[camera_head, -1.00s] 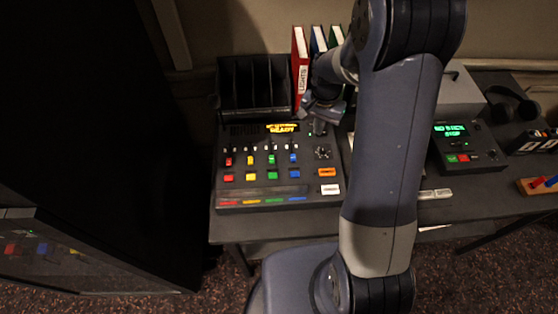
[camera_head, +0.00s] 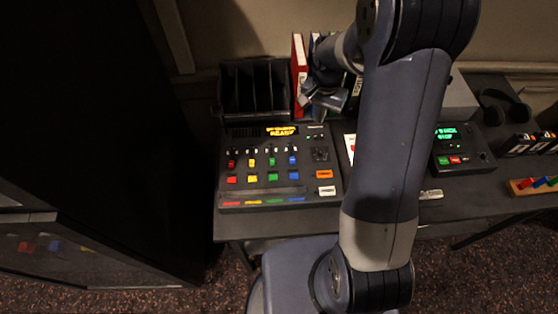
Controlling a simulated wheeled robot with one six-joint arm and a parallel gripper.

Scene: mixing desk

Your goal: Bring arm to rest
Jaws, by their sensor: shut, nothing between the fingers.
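My arm rises through the right half of the view and bends over toward the desk's back. My gripper (camera_head: 318,108) is small in this view, just above the back right of the mixing console, in front of the books. It is shut and empty, apart from the console below it. The mixing console (camera_head: 262,193) lies on the desk, with red, yellow, green and blue buttons, a lit yellow display, and an orange and a white button at its right. My arm hides part of the desk behind it.
A black slotted rack (camera_head: 234,98) and a red book (camera_head: 299,66) stand at the back. Right of my arm are a device with a green display (camera_head: 458,158), headphones (camera_head: 512,104) and a wooden block with coloured pegs (camera_head: 522,187). A dark cabinet (camera_head: 100,120) fills the left.

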